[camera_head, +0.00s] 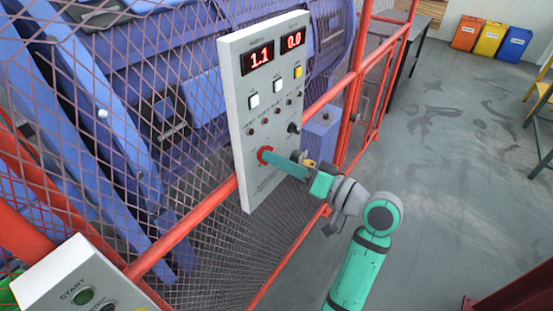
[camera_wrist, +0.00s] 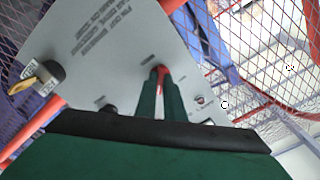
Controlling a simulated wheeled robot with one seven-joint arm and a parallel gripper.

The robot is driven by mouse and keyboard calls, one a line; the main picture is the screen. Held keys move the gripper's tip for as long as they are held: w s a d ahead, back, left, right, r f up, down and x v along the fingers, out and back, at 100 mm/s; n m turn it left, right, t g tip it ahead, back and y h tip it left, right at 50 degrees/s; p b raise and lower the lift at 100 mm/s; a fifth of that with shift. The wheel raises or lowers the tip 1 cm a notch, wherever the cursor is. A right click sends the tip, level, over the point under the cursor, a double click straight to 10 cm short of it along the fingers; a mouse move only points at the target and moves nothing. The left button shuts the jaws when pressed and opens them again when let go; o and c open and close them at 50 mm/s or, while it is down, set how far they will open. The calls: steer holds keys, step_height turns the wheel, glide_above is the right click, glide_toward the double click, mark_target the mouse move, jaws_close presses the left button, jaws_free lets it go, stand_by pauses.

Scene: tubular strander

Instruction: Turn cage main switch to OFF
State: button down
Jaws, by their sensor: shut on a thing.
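A light grey control panel (camera_head: 240,95) hangs on the red-framed mesh fence. A red knob (camera_head: 265,152) sits on its lower part. My gripper (camera_head: 272,158) reaches it from the right, and its teal fingers are shut on the knob. In the wrist view the two dark green fingers (camera_wrist: 161,80) close around a thin red part (camera_wrist: 161,70) of it. A rotary switch with a yellow handle (camera_wrist: 35,80) on a black base stands apart from the fingers; it also shows past my gripper in the head view (camera_head: 309,162). Their small labels are unreadable, so which is the cage main switch is unclear.
Red displays (camera_head: 262,57) read 1.1 and 0.0 above white and yellow buttons. A black knob (camera_head: 293,128) sits close above my gripper. A second panel with a START button (camera_head: 84,296) is at lower left. Mesh (camera_head: 215,190) surrounds the panel. The floor (camera_head: 450,150) at right is mostly clear.

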steer(key=n, duration=1.7)
steer(key=shift+w+d+n, duration=0.15)
steer(key=shift+d+n, duration=0.05)
steer(key=shift+n, duration=0.2)
stand_by(0.6)
steer(key=c, duration=1.9)
jaws_free()
steer(key=shift+o, duration=0.2)
